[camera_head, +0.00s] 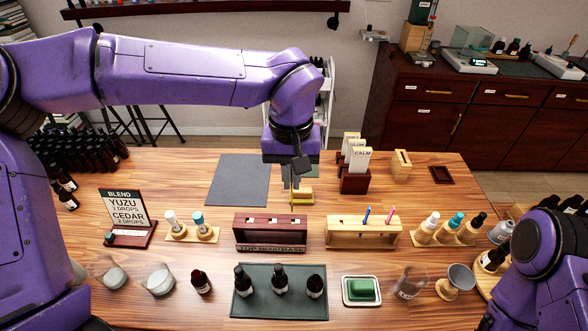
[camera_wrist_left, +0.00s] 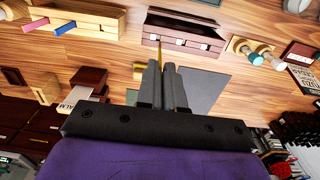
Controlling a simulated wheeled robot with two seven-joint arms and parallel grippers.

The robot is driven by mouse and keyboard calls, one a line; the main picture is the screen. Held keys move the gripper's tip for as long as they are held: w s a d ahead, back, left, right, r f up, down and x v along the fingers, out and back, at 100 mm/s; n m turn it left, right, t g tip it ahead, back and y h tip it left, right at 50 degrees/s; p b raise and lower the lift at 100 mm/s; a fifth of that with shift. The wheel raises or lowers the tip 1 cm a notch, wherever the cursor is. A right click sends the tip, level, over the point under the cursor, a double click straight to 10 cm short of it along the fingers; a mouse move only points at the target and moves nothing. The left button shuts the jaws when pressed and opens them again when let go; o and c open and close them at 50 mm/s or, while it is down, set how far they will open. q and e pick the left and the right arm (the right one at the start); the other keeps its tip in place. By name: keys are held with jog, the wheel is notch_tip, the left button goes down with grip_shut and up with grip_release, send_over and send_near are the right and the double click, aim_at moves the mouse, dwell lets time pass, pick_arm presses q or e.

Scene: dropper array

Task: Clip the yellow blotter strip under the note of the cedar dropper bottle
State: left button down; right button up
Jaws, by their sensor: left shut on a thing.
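My left gripper (camera_head: 290,186) is shut on the thin yellow blotter strip (camera_wrist_left: 160,46), which points from the fingertips towards the dark red rack in the left wrist view. The gripper is behind the rack (camera_head: 270,246), apart from it, next to a small yellow stand (camera_head: 304,197). The rack has several top slots and a front label with small lettering, seemingly top, heart and base. Three dark dropper bottles (camera_head: 279,281) stand on a dark mat (camera_head: 256,311); their labels are too small to read, so I cannot tell which is cedar. My right gripper is out of view.
A wooden rack (camera_head: 340,238) holds blue and pink strips. A blend card (camera_head: 124,207) lists yuzu and cedar. A green block (camera_head: 362,289) sits in a white dish. Glass beakers (camera_head: 157,278) stand at front left.

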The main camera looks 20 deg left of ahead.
pick_arm(q)
jog(key=shift+s+r, duration=0.2)
jog(key=shift+s, duration=0.05)
jog(key=f, duration=0.2)
jog(key=w+f, duration=0.1)
jog(key=f, duration=0.1)
jog(key=shift+f+p, duration=0.35)
jog(key=shift+w+f, duration=0.1)
jog(key=shift+w, duration=0.1)
jog(key=shift+s, duration=0.15)
dwell(0.6)
